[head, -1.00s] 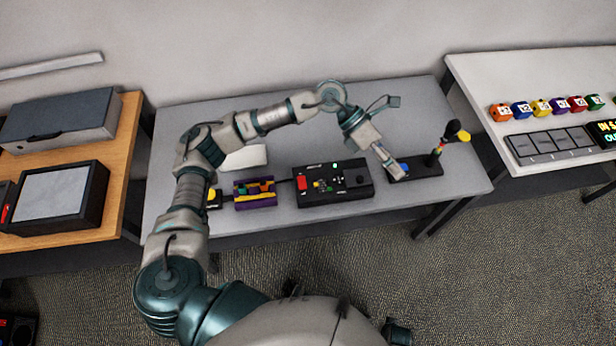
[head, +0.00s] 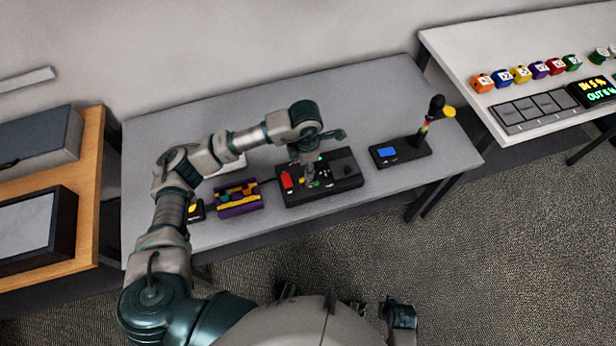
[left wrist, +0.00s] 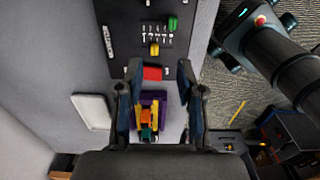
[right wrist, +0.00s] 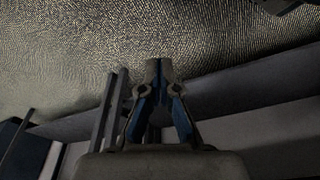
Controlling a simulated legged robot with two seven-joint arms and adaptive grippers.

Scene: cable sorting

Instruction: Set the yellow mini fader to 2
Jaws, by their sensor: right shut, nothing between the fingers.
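The yellow mini fader (left wrist: 154,48) shows in the left wrist view on a black control panel (left wrist: 126,22), beside a row of small white marks. A green fader cap (left wrist: 172,24) is further along, and a red button (left wrist: 152,73) is nearer. The marks are too small to read. In the head view the panel (head: 345,186) lies mid-table under my left gripper (head: 311,180), which hides part of it. In the left wrist view my left gripper (left wrist: 160,68) is open and empty, its fingertips on either side of the red button. My right gripper (right wrist: 159,66) is shut and empty, away from the panel.
A purple box (head: 239,208) with coloured parts sits left of the panel. A black base with a blue button (head: 387,152) and an upright lever (head: 427,122) stands to the right. Coloured cubes (head: 522,74) line the white table. The grey table's back is mostly clear.

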